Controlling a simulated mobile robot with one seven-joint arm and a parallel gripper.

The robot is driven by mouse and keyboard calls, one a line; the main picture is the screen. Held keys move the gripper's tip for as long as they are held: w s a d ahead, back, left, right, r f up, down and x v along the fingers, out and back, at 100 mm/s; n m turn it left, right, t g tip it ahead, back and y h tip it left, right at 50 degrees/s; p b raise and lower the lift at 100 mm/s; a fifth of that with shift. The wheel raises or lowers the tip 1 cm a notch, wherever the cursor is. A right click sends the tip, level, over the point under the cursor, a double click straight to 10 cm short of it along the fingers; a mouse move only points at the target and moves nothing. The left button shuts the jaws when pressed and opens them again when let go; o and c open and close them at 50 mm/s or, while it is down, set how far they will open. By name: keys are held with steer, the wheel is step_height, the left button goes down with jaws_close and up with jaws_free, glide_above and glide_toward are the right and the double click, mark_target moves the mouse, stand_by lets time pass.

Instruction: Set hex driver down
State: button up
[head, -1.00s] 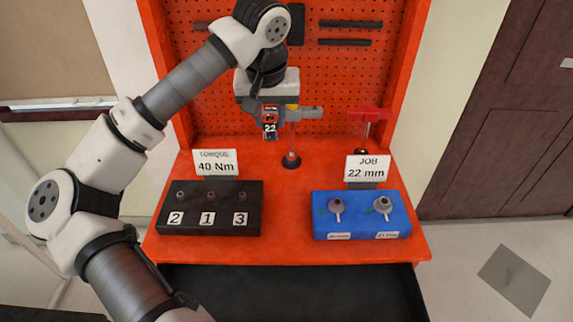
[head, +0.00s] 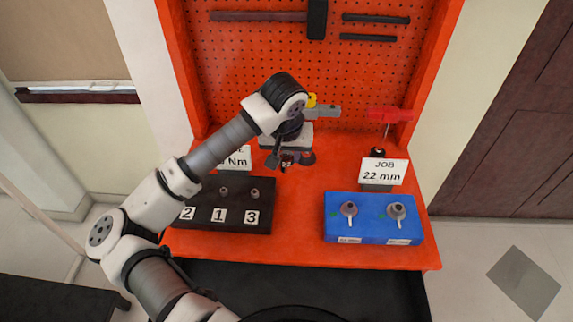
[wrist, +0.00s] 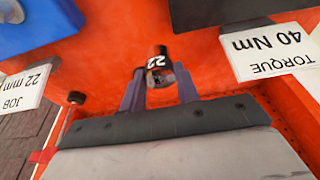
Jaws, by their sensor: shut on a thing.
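My gripper (wrist: 160,84) is shut on a short dark cylinder marked "22" (wrist: 157,62), which looks like a socket. The wrist view shows it between both fingers, above the orange bench. In the head view my gripper (head: 285,154) and the cylinder (head: 287,161) are partly hidden by my wrist; the gap below the cylinder cannot be judged. A red-handled tool with a thin shaft (head: 390,115), possibly the hex driver, stands upright at the back right, apart from my gripper.
A black block (head: 250,218) numbered 1 to 3 stands left, a blue block (head: 373,230) with two round fittings right. The torque sign (wrist: 270,48) and job sign (head: 384,171) stand behind them. A grey tool (head: 320,111) is behind my gripper. Bench (head: 300,215) between the blocks is clear.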

mark_target(286, 164)
step_height(286, 164, down, 5)
steer(key=shift+f+p, duration=0.15)
steer(key=shift+p, duration=0.35)
steer(key=shift+f+b, duration=0.2)
steer(key=shift+b, duration=0.15)
steer(key=o, duration=1)
steer(key=shift+r, duration=0.1)
steer(key=shift+r+p, duration=0.15)
steer(key=shift+p, duration=0.2)
steer(key=b+v, duration=0.3)
steer(key=v, duration=0.9)
steer(key=shift+w, duration=0.1)
